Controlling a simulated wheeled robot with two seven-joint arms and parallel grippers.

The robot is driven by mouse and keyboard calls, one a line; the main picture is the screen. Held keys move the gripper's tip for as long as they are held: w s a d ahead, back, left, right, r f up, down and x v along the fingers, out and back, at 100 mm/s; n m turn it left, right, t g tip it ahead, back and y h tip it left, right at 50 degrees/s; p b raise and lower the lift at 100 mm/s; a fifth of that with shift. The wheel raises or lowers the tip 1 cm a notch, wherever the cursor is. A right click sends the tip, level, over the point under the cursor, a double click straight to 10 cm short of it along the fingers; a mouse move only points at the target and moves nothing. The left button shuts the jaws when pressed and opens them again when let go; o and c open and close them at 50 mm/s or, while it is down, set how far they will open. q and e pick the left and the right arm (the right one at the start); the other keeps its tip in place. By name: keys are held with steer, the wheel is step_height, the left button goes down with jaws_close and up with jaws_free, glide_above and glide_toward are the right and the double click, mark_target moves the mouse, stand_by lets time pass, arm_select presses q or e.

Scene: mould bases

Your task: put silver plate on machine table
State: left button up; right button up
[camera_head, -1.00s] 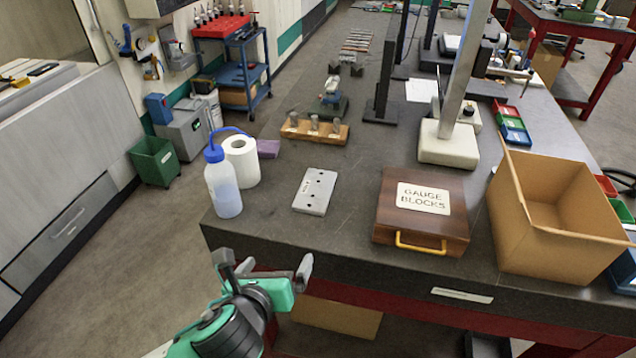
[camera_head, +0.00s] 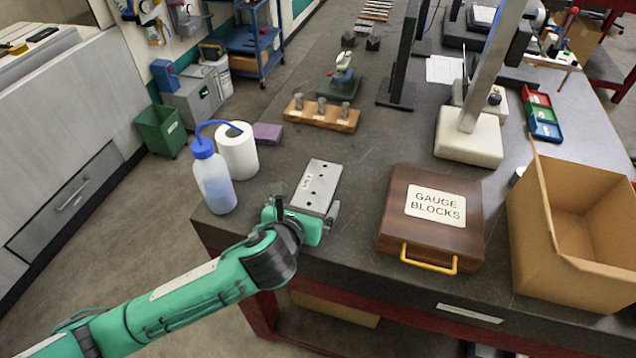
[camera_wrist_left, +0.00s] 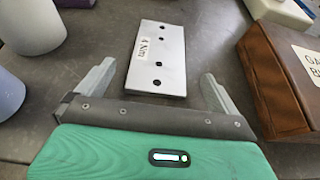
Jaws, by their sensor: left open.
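The silver plate (camera_head: 317,187) is a flat rectangle with dark holes and a small label, lying on the dark stone-topped table (camera_head: 350,225). My left gripper (camera_head: 305,205) is at the plate's near end in the head view, open and empty. In the left wrist view the plate (camera_wrist_left: 158,58) lies ahead of the gripper (camera_wrist_left: 155,85), its near end between the two spread fingers, with a gap on each side. I cannot tell whether the fingers touch the table. No machine table can be told for certain. My right gripper is not in view.
A blue-capped bottle (camera_head: 213,178) and a paper roll (camera_head: 238,151) stand left of the plate. A wooden gauge block box (camera_head: 388,215) and an open cardboard box (camera_head: 535,235) stand right. A wooden block with pegs (camera_head: 320,118) lies behind. Bare tabletop separates plate and gauge box.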

mark_target(318, 183)
arm_select(q)
steer(key=shift+w+d+f, duration=0.1)
steer(key=shift+w+f, duration=0.05)
steer(key=shift+w, duration=0.2)
steer(key=shift+w+d, duration=0.15)
steer(key=shift+w, duration=0.35)
steer(key=p+x, duration=0.1)
steer(key=x, duration=0.2)
steer(key=shift+w, duration=0.25)
steer(key=shift+w+d+f, duration=0.15)
steer(key=shift+w+f, duration=0.05)
steer(key=shift+w, duration=0.1)
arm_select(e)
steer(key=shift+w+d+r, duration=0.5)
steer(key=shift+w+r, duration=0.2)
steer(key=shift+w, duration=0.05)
arm_select(q)
steer(key=c, duration=1)
steer(key=shift+r, duration=0.1)
steer(key=c, duration=0.5)
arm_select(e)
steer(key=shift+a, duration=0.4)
